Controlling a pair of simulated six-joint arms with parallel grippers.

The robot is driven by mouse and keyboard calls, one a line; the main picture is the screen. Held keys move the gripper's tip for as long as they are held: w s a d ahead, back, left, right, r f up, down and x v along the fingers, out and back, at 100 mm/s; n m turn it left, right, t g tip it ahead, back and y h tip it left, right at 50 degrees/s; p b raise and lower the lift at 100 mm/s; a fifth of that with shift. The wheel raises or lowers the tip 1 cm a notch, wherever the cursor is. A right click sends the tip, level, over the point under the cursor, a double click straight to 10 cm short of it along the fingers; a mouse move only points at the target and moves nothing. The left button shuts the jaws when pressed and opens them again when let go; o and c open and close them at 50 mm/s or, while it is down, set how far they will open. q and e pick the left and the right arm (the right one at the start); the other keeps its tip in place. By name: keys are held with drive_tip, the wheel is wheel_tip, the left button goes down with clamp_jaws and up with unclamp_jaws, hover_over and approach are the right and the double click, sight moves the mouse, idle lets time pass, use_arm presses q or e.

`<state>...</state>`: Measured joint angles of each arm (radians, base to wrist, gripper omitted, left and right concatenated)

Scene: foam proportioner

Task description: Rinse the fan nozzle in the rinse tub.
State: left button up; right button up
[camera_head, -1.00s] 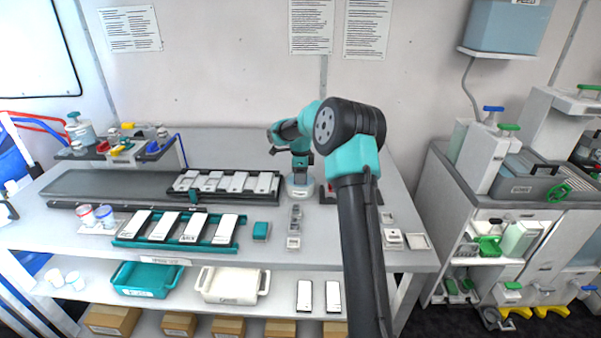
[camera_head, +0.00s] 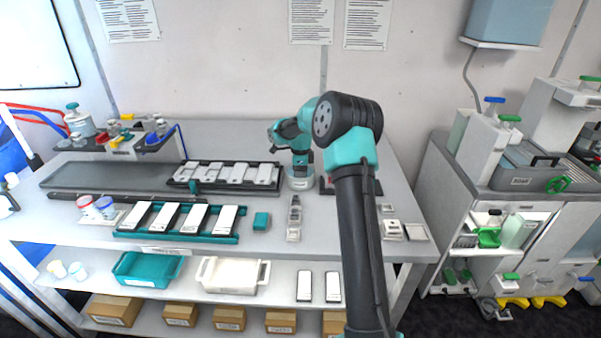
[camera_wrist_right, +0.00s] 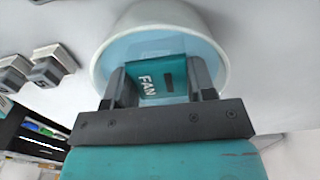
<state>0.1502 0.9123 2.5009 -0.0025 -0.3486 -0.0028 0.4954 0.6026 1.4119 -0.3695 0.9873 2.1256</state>
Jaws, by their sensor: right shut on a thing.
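The teal fan nozzle (camera_wrist_right: 155,90), marked FAN, shows in the right wrist view between the fingers of my right gripper (camera_wrist_right: 158,78). The gripper is shut on it. The nozzle and fingertips are inside the round white rinse tub (camera_wrist_right: 165,14), over or in its pale blue water; how deep they are is unclear. In the head view my right gripper (camera_head: 301,160) points down at the tub (camera_head: 300,184) on the back half of the bench. The nozzle is hidden there. My left gripper is not in view.
A black rack (camera_head: 225,186) with white-topped pieces lies left of the tub, and a teal rack (camera_head: 176,237) stands in front. Small grey parts (camera_head: 294,220) sit before the tub. Bare bench lies around these.

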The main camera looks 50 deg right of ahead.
drive_tip(key=shift+w+d, duration=0.25)
drive_tip(key=shift+d, duration=0.05)
drive_tip(key=shift+s+a, duration=0.5)
drive_tip(key=shift+a, duration=0.1)
idle(1.2)
drive_tip(key=shift+w+d, duration=0.5)
drive_tip(key=shift+d, duration=0.1)
idle(0.4)
drive_tip(key=shift+s+a, duration=0.25)
drive_tip(key=shift+a, duration=0.05)
idle(0.6)
idle(0.4)
drive_tip(key=shift+r, duration=4.5)
